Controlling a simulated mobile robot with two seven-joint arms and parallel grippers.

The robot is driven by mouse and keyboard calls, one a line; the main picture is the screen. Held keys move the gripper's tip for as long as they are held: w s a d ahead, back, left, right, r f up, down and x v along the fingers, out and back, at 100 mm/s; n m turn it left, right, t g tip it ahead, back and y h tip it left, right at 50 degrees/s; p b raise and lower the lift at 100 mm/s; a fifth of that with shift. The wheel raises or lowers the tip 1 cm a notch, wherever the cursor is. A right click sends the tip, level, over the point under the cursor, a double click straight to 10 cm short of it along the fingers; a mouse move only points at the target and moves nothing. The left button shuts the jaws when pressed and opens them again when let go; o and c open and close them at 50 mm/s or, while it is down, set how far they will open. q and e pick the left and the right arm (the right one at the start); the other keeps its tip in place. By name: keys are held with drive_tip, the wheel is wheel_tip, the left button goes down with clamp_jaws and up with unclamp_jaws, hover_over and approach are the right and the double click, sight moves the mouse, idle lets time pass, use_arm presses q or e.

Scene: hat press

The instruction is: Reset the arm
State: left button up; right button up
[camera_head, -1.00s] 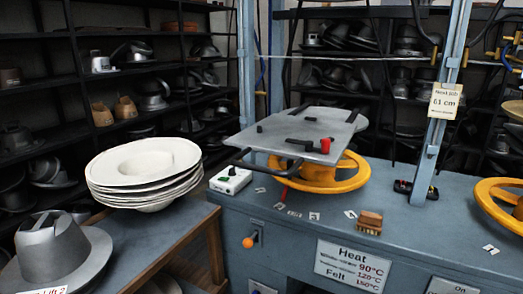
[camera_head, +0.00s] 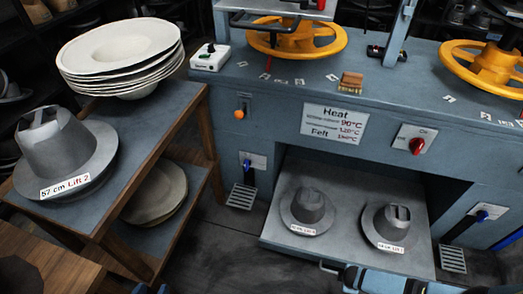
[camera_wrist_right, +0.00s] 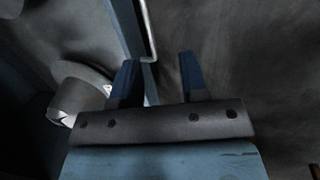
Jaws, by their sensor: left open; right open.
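My left gripper (camera_head: 150,289) just shows at the bottom edge of the head view, left of centre. Only its dark blue fingertips are in frame, apart and with nothing seen between them. My right gripper (camera_wrist_right: 158,76) is open in the right wrist view, its two blue fingers spread and empty. A thin metal handle (camera_wrist_right: 148,32) of the pulled-out drawer lies just beyond them; I cannot tell whether it touches. Part of my right arm (camera_head: 385,283) shows at the bottom of the head view, in front of the drawer (camera_head: 345,255).
The drawer holds two grey hat forms (camera_head: 308,208) (camera_head: 392,222). A larger form (camera_head: 58,145) and stacked white hat blanks (camera_head: 120,48) stand on the left side table (camera_head: 150,120). Yellow handwheels (camera_head: 296,40) sit on the blue bench. Dark floor (camera_head: 215,250) is open between.

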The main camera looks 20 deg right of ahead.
drive_tip(key=d+r+h, duration=0.2)
drive_tip(key=d+r, duration=0.1)
drive_tip(key=d, duration=0.9)
drive_tip(key=a+r+m+t+y, duration=0.15)
drive_tip(key=a+r+y, duration=0.35)
drive_tip(key=a, duration=1)
drive_tip(key=a+r+m+t+y, duration=0.1)
drive_tip(key=a+r+t+y, duration=0.3)
drive_tip(key=r, duration=1.1)
drive_tip(key=a+r+m+t+h, duration=0.1)
drive_tip(key=a+r+t, duration=0.35)
drive_tip(key=r, duration=1.05)
drive_tip(key=w+a+r+m, duration=0.2)
drive_tip(key=a+m, duration=0.3)
drive_tip(key=a, duration=0.7)
use_arm(q)
wheel_tip(320, 180, up, 16)
drive_tip(key=s+a+p, duration=0.1)
drive_tip(key=a+p, duration=0.1)
drive_tip(key=p, duration=2.2)
drive_tip(key=shift+s+r+y, duration=0.15)
drive_tip(key=shift+r+y, duration=0.05)
drive_tip(key=shift+y, duration=0.1)
use_arm(e)
wheel_tip(320, 180, up, 17)
drive_tip(key=s+d, duration=0.1)
drive_tip(key=shift+d+g, duration=0.3)
drive_tip(key=shift+g, duration=0.1)
